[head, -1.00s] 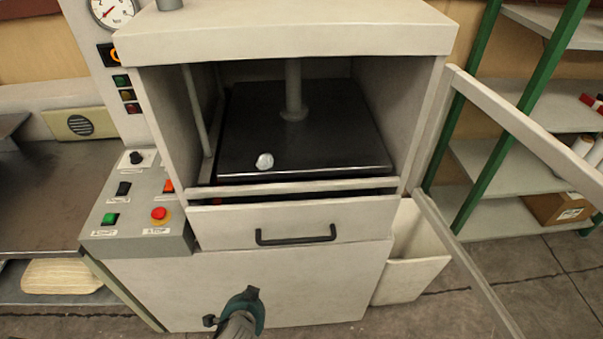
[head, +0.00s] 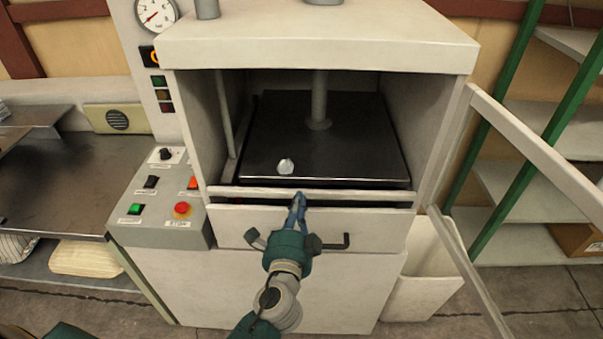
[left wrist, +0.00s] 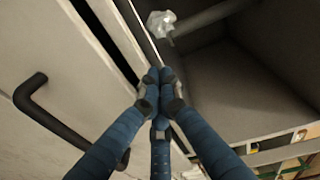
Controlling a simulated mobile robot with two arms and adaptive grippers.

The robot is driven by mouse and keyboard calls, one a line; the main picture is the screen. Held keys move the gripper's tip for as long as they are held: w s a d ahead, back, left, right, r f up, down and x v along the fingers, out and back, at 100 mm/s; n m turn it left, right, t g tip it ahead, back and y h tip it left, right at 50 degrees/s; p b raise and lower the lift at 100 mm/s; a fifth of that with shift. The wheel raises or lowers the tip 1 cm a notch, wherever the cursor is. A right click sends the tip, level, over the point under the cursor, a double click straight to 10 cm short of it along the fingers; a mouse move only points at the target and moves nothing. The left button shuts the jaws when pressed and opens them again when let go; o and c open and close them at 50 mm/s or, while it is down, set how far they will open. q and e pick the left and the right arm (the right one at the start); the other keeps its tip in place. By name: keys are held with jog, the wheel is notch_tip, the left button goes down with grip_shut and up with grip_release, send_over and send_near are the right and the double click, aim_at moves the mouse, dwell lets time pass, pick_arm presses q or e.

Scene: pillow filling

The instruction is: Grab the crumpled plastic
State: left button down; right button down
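The crumpled plastic (head: 286,166) is a small, pale, shiny lump on the front part of the black plate (head: 355,150) inside the open machine chamber. It also shows near the top of the left wrist view (left wrist: 160,23). My left gripper (head: 299,199) is in front of the chamber's front lip, just below and in front of the plastic, and apart from it. In the left wrist view, the blue fingers of my left gripper (left wrist: 160,76) have their tips together with nothing visible between them. My right gripper is not in view.
The drawer handle (head: 345,241) is partly hidden behind my left gripper. The chamber's front rail (head: 250,191) lies between gripper and plastic. A vertical rod (head: 320,100) rises from the plate. A control panel (head: 160,210) is at left, an open door frame (head: 530,150) at right.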

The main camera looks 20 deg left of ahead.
aim_at(288, 174)
pick_arm(q)
jog(key=w, duration=0.3)
jog(key=w+d+r+m+p, duration=0.1)
jog(key=w, duration=0.2)
jog(key=w+m+h+p, duration=0.1)
jog(key=w, duration=0.3)
jog(key=shift+w+d+r+t, duration=0.1)
jog(key=shift+d+r+t, duration=0.15)
jog(key=shift+t, duration=0.15)
jog(key=a+p, duration=0.1)
jog(key=s+a, duration=0.1)
jog(key=a, duration=0.1)
jog(key=shift+a+f+p, duration=0.1)
jog(key=shift+a+p, duration=0.15)
jog(key=shift+p, duration=0.15)
jog(key=shift+s+a, duration=0.15)
jog(key=shift+f, duration=0.1)
jog(key=shift+s+a, duration=0.3)
jog(key=shift+a, duration=0.35)
jog(key=shift+s+a, duration=0.25)
jog(key=shift+a, duration=0.35)
jog(key=shift+s+a, duration=0.15)
jog(key=shift+a, duration=0.1)
